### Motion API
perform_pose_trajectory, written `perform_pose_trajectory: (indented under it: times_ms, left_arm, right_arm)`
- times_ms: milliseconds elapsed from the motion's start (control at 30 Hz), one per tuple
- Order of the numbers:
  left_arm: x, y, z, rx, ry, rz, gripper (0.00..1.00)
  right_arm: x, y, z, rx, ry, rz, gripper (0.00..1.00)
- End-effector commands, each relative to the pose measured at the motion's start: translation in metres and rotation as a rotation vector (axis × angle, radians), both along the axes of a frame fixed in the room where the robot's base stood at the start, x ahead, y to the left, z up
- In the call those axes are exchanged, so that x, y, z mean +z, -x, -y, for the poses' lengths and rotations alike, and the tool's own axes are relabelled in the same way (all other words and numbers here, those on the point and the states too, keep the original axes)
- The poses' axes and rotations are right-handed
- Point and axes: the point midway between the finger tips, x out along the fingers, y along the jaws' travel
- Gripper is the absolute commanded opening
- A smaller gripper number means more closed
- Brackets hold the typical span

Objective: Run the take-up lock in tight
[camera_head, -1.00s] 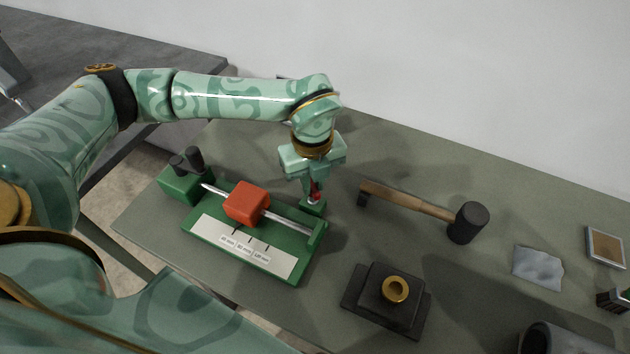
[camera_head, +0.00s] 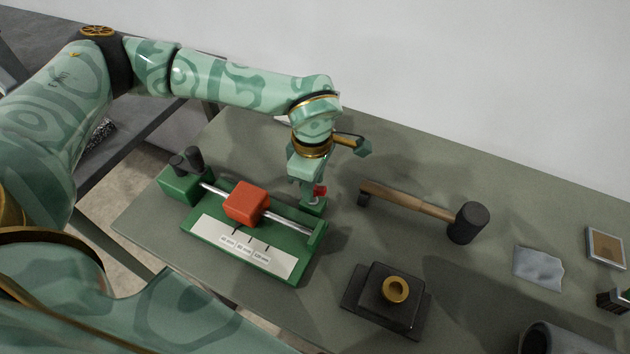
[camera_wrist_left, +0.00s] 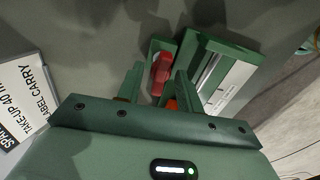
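The green take-up fixture (camera_head: 212,236) stands on the bench in the head view, with a red-orange block (camera_head: 247,202) on its silver rod (camera_head: 288,223). A small red lock lever (camera_head: 320,191) sits at the fixture's far right corner. My left gripper (camera_head: 313,187) points down over that lever and partly hides it. In the left wrist view, the red lever (camera_wrist_left: 160,74) lies between the two fingers of my left gripper (camera_wrist_left: 159,80), with gaps beside it. The fingers look open. My right gripper is not in view.
A wooden-handled mallet (camera_head: 467,222) lies right of the fixture. A black block with a brass ring (camera_head: 396,289) stands in front of it. A grey cloth (camera_head: 538,267) lies farther right. A printed card (camera_wrist_left: 22,92) shows at the wrist view's left.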

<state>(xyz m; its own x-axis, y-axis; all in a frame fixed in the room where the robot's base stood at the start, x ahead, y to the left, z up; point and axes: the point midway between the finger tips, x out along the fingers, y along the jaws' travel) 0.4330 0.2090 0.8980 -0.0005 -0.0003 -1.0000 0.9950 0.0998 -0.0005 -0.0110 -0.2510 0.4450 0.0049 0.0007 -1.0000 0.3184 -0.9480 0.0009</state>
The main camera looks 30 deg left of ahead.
Motion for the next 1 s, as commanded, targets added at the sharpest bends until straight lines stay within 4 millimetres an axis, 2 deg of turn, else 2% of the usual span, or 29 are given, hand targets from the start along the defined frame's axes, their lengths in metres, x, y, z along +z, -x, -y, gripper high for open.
perform_pose_trajectory:
  times_ms: [67, 167, 300, 633, 1000]
  left_arm:
    - [0.000, 0.000, 0.000, 0.001, 0.000, 0.000, 0.36]
    - [0.000, 0.000, 0.000, 0.002, 0.000, 0.000, 0.61]
    - [0.000, 0.000, 0.000, 0.003, 0.000, 0.000, 1.00]
    - [0.007, 0.000, 0.000, 0.003, 0.000, 0.002, 1.00]
    - [0.052, 0.000, 0.000, 0.003, 0.001, 0.004, 1.00]
  right_arm:
    - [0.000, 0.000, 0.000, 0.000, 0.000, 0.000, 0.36]
    - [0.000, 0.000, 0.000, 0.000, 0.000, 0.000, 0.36]
    - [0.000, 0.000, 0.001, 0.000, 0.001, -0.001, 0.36]
    - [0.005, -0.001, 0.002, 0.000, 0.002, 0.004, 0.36]
    - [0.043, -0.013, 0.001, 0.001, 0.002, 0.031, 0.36]
